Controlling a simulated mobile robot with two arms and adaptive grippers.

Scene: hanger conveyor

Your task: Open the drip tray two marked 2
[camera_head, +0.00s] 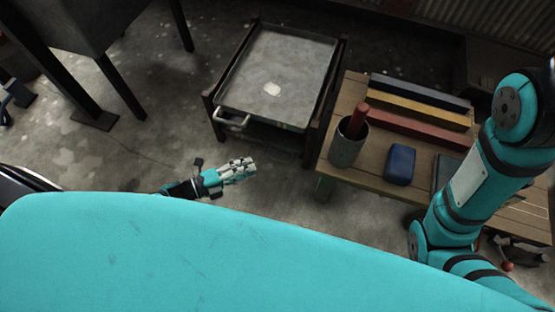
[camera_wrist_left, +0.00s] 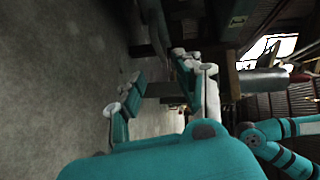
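A grey metal drip tray (camera_head: 290,60) sits at the top of a dark frame (camera_head: 325,110), with a pale patch on its floor. A light bar handle (camera_head: 232,122) is at its near left corner. A lower level (camera_head: 268,134) shows partly below it, mostly hidden. I cannot read a number 2 on either. My left gripper (camera_head: 238,170) is in front of the frame, below the handle in the picture and apart from it. In the left wrist view its fingers (camera_wrist_left: 160,100) are spread with nothing between them. My right arm comes in at the right; its gripper is out of view.
A wooden table (camera_head: 345,95) stands right of the frame. It holds a grey cup (camera_head: 349,146) with a red stick, a blue block (camera_head: 400,164) and several coloured bars (camera_head: 420,100). Dark posts stand at upper left. The floor around my left gripper is clear.

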